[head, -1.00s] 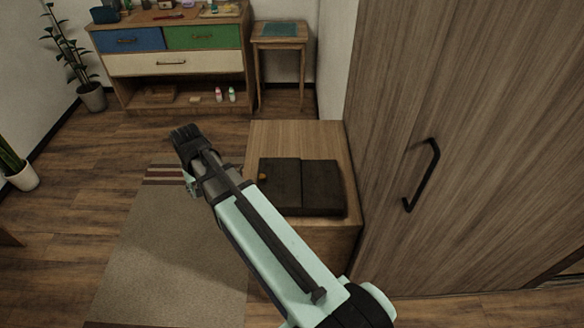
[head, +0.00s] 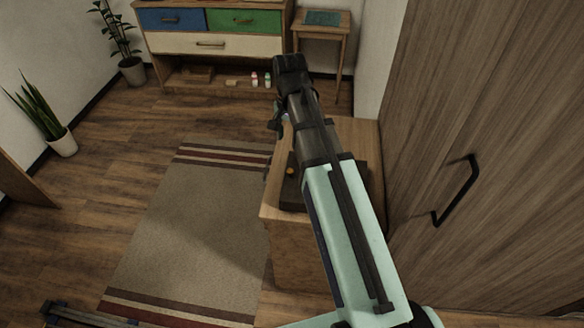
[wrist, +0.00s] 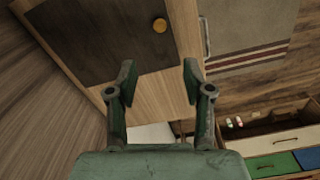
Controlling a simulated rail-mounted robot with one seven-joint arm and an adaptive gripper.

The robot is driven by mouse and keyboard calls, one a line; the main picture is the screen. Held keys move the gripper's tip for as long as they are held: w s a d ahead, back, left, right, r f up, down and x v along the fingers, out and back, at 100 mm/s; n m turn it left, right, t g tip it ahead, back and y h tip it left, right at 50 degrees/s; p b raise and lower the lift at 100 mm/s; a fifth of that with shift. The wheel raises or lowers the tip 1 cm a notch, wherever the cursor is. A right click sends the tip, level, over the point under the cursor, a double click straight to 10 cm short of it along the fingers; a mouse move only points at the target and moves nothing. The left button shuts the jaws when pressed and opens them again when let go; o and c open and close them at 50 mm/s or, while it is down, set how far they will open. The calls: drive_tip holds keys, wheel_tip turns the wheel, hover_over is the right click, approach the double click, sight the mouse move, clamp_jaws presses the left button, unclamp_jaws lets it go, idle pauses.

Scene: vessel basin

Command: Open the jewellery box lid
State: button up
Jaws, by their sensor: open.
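The dark jewellery box (head: 290,194) lies on a low wooden cabinet and is mostly hidden behind my arm in the head view. A small orange-gold knob (head: 291,170) shows at its left side. In the wrist view the dark box (wrist: 95,42) is at upper left, flat-looking, with the round knob (wrist: 160,25) near its edge; the lid looks shut. My gripper (wrist: 158,82) is open and empty, its two fingers apart. It is over the cabinet top beside the box, touching neither box nor knob as far as I can see.
The low cabinet (head: 292,250) stands against a tall wooden wardrobe (head: 500,130) with a black handle (head: 456,191). A striped rug (head: 190,230) and bare floor lie open to the left. A drawer unit (head: 212,42) and small stool (head: 321,27) stand behind.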

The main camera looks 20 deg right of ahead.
sight(290, 170)
wheel_tip(290, 170, down, 15)
drive_tip(key=p, duration=0.2)
drive_tip(key=shift+f+p, duration=0.1)
drive_tip(key=shift+p, duration=0.25)
clamp_jaws()
